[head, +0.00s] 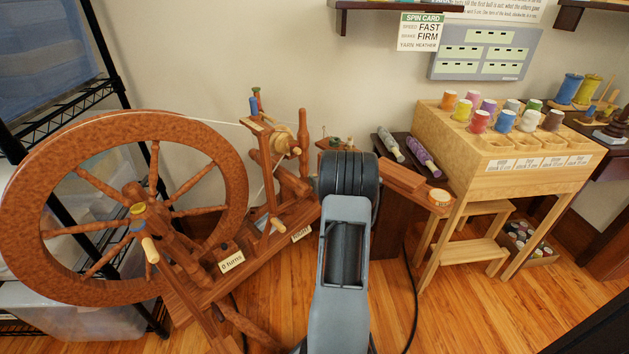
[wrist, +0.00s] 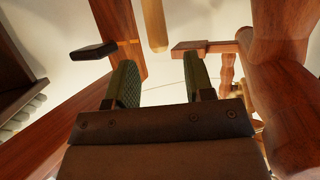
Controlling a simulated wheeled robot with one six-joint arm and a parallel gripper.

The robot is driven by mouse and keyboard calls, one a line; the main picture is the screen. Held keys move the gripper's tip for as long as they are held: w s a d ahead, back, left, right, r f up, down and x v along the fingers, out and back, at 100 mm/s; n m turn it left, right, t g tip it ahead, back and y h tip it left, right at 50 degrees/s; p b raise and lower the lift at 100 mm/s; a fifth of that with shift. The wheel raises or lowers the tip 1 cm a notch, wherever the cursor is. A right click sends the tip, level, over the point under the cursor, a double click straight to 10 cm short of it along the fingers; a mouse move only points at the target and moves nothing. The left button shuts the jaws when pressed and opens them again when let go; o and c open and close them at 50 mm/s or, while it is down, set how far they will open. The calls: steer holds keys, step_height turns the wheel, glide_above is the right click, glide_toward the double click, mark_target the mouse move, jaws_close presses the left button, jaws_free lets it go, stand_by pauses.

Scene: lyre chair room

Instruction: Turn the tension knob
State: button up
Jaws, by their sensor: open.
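The wooden spinning wheel (head: 205,135) stands at the left, with spokes, a pale crank peg (head: 150,250) and a tag reading "0 turns" (head: 231,261). Its upright flyer part (head: 268,160) carries small pale pegs. A second small tag (head: 301,233) sits on its base. I cannot tell for sure which piece is the tension knob. In the wrist view, my gripper (wrist: 160,82) is open and empty, its two green ribbed fingers apart. A dark peg (wrist: 93,51) on a wooden post is left of the fingers, a pale rod (wrist: 154,25) beyond them. My arm hides my gripper in the head view.
A slanted wooden rack (head: 500,140) with several colored spools stands at the right. A spin card (head: 421,32) on the wall reads FAST and FIRM. Black wire shelving (head: 62,120) is behind the wheel. A small dark stand (head: 388,215) is right of my arm.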

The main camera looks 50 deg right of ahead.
mark_target(315, 174)
steer(key=shift+b+x, duration=0.65)
steer(key=shift+x, duration=2)
steer(key=shift+c, duration=0.2)
jaws_close()
steer(key=p, duration=0.3)
steer(key=shift+d+r+n+y, duration=0.15)
steer(key=shift+r+n+y, duration=0.15)
steer(key=shift+r+y, duration=0.1)
steer(key=shift+f+n+y+p, duration=0.15)
steer(key=shift+n+y+p, duration=0.2)
steer(key=shift+p, duration=0.75)
steer(key=shift+f+t, duration=0.2)
steer(key=shift+t, duration=0.1)
steer(key=shift+o, duration=0.2)
jaws_free()
steer(key=shift+f, duration=0.1)
